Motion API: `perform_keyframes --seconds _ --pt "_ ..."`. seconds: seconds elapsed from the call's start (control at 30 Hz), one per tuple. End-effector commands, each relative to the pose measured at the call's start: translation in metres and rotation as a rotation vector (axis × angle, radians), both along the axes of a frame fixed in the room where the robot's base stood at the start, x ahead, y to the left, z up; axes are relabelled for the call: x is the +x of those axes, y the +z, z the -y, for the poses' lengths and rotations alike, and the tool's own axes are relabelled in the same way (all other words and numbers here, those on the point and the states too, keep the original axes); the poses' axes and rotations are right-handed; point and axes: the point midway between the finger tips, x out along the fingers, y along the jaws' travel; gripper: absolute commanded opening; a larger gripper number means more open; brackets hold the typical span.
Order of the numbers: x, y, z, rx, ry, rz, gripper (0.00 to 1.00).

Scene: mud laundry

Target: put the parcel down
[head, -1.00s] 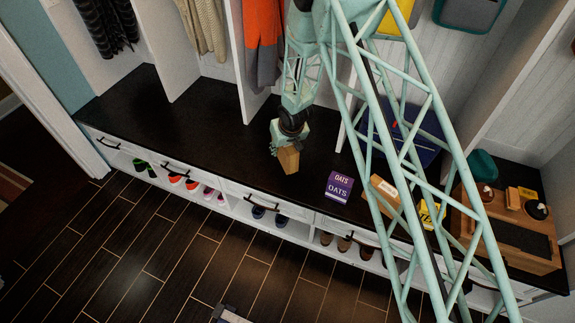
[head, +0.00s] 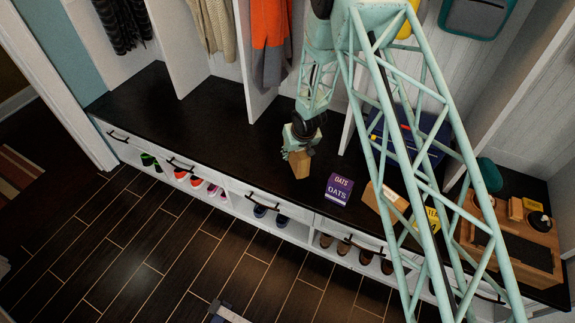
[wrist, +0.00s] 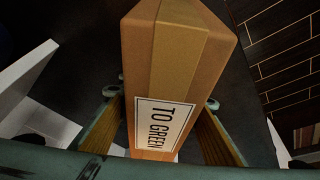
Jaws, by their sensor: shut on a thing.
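The parcel is a brown cardboard box (head: 300,164) in the head view. In the wrist view the parcel (wrist: 178,60) fills the middle, with a tape strip along it and a white label reading "TO GREEN". My gripper (head: 291,152) is shut on the parcel, with one finger on each side of it; the gripper (wrist: 165,135) also shows in the wrist view. The parcel hangs over the dark bench top (head: 225,125), to the left of the oats box. I cannot tell whether its underside touches the bench.
A purple oats box (head: 338,189) stands close to the right of the parcel. Farther right are another cardboard box (head: 384,200), a yellow box (head: 426,220) and a wooden tray (head: 530,252). An orange garment (head: 270,45) hangs behind. The bench to the left is clear.

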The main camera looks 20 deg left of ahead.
Motion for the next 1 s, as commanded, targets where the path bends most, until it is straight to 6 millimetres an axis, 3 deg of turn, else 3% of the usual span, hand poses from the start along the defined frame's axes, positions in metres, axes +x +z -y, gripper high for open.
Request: perform_keyframes --seconds 0.4,1.0 --pt "0.000 -0.050 0.000 0.000 -0.001 -0.001 0.15" --pt "0.000 -0.062 0.000 -0.001 0.000 -0.001 0.15"
